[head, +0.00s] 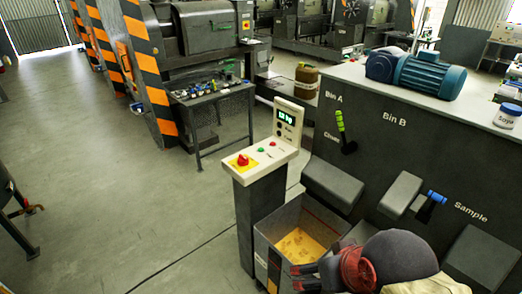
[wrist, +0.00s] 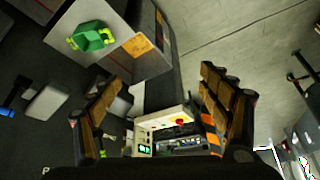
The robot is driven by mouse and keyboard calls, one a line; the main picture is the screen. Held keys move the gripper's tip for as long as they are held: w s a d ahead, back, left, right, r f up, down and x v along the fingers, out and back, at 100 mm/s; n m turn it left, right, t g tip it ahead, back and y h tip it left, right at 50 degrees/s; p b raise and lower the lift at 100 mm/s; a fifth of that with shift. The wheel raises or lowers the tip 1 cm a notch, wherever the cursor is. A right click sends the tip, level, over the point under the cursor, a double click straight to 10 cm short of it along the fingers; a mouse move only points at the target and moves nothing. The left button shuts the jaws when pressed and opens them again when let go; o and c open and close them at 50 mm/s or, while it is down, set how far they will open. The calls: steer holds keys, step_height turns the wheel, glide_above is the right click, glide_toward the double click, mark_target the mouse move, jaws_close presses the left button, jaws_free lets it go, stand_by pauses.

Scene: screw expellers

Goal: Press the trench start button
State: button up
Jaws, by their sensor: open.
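A control post (head: 250,220) stands left of the dark bin cabinet. Its cream panel (head: 258,163) has a red knob on a yellow square (head: 242,162), a green button (head: 261,149), a small red button (head: 272,143) and an upright part with a lit green display (head: 286,116). I cannot read which button is the trench start. The panel (wrist: 160,119) shows small beyond my fingers in the wrist view, with the red knob (wrist: 180,122). My gripper (wrist: 163,76) is open and empty. In the head view, my gripper (head: 303,277) is low, apart from the panel, over the bin's front side.
A grey bin (head: 281,222) with yellow material stands beside the post. The cabinet (head: 345,95) has chutes and a green-handled lever (head: 341,125) and a blue-handled one (head: 432,201). A green object (wrist: 92,37) shows in the wrist view. The floor at left (head: 90,150) is open.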

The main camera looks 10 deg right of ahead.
jaws_close()
stand_by(1.0)
stand_by(1.3)
